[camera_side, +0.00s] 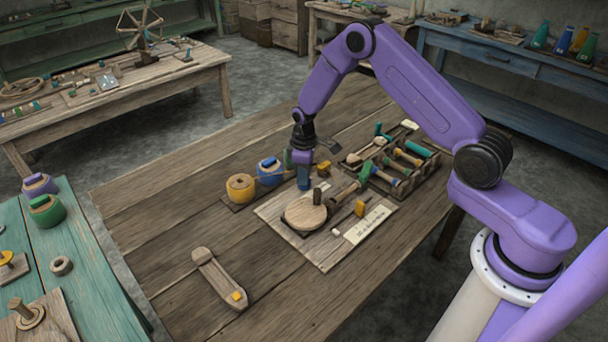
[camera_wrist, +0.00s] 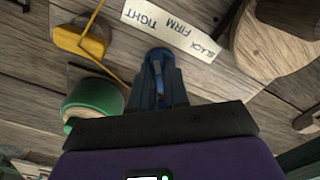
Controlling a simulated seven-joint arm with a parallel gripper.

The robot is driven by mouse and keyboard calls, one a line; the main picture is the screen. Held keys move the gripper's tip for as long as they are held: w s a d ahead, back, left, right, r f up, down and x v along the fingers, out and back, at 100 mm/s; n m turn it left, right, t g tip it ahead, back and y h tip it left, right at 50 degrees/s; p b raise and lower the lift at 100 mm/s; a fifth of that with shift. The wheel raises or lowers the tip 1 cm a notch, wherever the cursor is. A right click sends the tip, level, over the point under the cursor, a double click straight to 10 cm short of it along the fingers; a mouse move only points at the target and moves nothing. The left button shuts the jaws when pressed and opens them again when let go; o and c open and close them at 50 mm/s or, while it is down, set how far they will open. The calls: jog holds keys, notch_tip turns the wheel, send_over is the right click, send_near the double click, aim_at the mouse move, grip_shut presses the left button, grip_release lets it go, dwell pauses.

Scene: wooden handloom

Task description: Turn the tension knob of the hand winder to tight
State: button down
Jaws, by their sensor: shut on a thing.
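My gripper (camera_side: 304,186) points down at the hand winder, a board with a round wooden disc (camera_side: 304,213) on top. In the wrist view my gripper (camera_wrist: 159,88) is shut on the blue tension knob (camera_wrist: 157,55), whose rounded top shows between the dark fingers. The knob sits just beside a pale label strip (camera_wrist: 176,28) reading TIGHT, FIRM and SLACK, with TIGHT at the left end and SLACK at the right. The fingers hide most of the knob, and I cannot tell which word it points to. The disc also shows at the wrist view's upper right (camera_wrist: 270,42).
A yellow block (camera_wrist: 80,40) and a green spool (camera_wrist: 95,100) stand close on the left in the wrist view. Yellow (camera_side: 240,187) and blue (camera_side: 270,171) pots stand beside the board. A rack of tools (camera_side: 405,165) is behind. The front table is mostly clear except a wooden shuttle (camera_side: 215,275).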

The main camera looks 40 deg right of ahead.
jog(key=shift+n, duration=1.2)
jog(key=c, duration=1.1)
grip_release()
notch_tip(320, 180, up, 18)
jog(key=shift+f, duration=0.25)
